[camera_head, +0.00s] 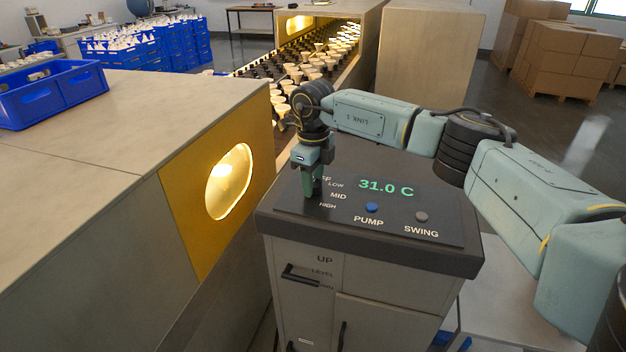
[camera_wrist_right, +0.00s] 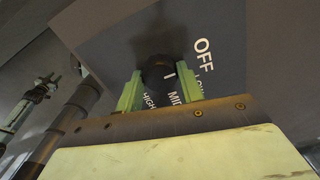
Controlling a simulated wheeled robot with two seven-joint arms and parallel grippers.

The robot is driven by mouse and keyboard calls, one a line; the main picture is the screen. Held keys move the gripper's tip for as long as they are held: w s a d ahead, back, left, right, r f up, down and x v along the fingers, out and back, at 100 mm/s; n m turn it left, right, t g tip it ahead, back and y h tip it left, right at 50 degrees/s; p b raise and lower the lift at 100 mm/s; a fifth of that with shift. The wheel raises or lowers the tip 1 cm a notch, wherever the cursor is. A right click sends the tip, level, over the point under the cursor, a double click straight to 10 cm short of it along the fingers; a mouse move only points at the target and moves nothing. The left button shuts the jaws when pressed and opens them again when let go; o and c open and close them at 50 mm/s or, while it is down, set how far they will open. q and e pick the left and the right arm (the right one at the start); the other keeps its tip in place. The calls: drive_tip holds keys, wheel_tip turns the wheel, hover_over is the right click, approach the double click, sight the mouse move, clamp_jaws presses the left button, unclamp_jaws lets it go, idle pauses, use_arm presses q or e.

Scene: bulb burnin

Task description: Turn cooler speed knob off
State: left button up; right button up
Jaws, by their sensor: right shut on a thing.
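The cooler (camera_head: 375,255) stands in the middle of the head view, a cabinet with a dark sloped top panel. The panel shows 31.0 C in green, with the labels OFF, LOW, MID and HIGH at its left. My right gripper (camera_head: 312,188) points down over these labels and hides the knob in the head view. In the right wrist view the black round speed knob (camera_wrist_right: 158,70) sits between the green fingers of my right gripper (camera_wrist_right: 157,88), which is shut on it. A white mark shows by the knob near MID; its exact setting is unclear. My left gripper is out of view.
A blue PUMP button (camera_head: 371,207) and a grey SWING button (camera_head: 421,216) are on the same panel. A yellow-faced housing (camera_head: 190,200) with a lit window stands close on the left. A conveyor of bulbs (camera_head: 310,65) runs behind. Cardboard boxes (camera_head: 565,55) stand back right.

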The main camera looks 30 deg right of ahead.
drive_tip(key=shift+r, duration=0.1)
drive_tip(key=o, duration=1)
wheel_tip(320, 180, up, 13)
drive_tip(key=shift+r+b, duration=0.15)
drive_tip(key=shift+b, duration=0.45)
